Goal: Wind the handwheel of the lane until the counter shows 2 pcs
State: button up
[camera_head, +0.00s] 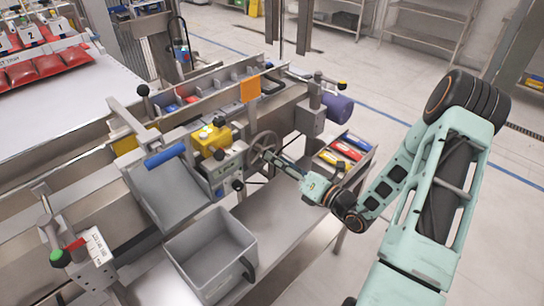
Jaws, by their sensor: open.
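The handwheel (257,138) is a dark spoked wheel on the right side of the lane's metal housing. My gripper (272,157) is at the lower front of the wheel, its fingers right by the rim. It is open; whether the fingers touch the rim or a handle is too small to tell, and they hide part of the wheel. A yellow block (211,141) sits on the housing left of the wheel. A small panel (220,190) is on the housing below it; I cannot read any count on the lane.
A grey bin (210,250) stands below the chute (170,195). A tray of coloured packs (345,155) is right of my gripper, close to my forearm. A purple cylinder (337,107) and black-knobbed levers stick out nearby.

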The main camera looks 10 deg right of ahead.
jog(key=v, duration=0.8)
jog(key=shift+s, duration=0.25)
jog(key=shift+d, duration=0.1)
